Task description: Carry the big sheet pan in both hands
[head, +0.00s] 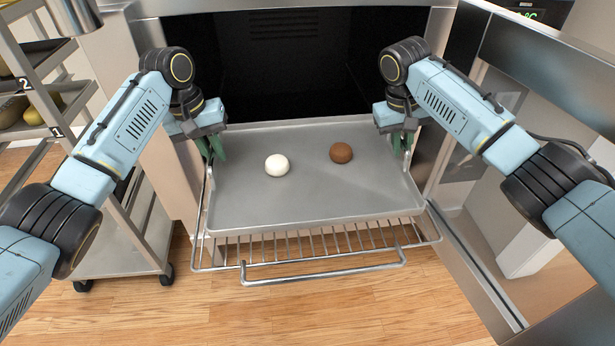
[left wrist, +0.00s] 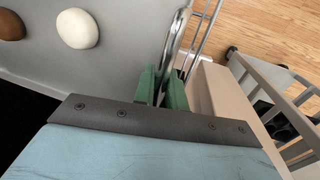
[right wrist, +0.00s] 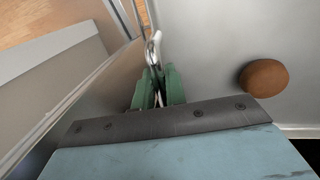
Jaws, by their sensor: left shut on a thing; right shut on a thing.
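The big sheet pan (head: 310,195) is grey and wide, with a low rim, and lies at the front of the open oven, over or on a pulled-out wire rack. A white bun (head: 277,165) and a brown bun (head: 341,152) lie on it. My left gripper (head: 213,150) is at the pan's left side; in the left wrist view its green fingers (left wrist: 162,85) are shut on the metal loop handle there. My right gripper (head: 402,142) is at the pan's right side; in the right wrist view its fingers (right wrist: 158,88) are shut on the other handle.
The wire rack (head: 330,240) with its front bar (head: 325,266) juts out below the pan. The oven cavity (head: 270,60) is dark behind. A metal rack cart (head: 110,240) stands left. An open oven door (head: 500,210) stands close on the right. Wooden floor in front is clear.

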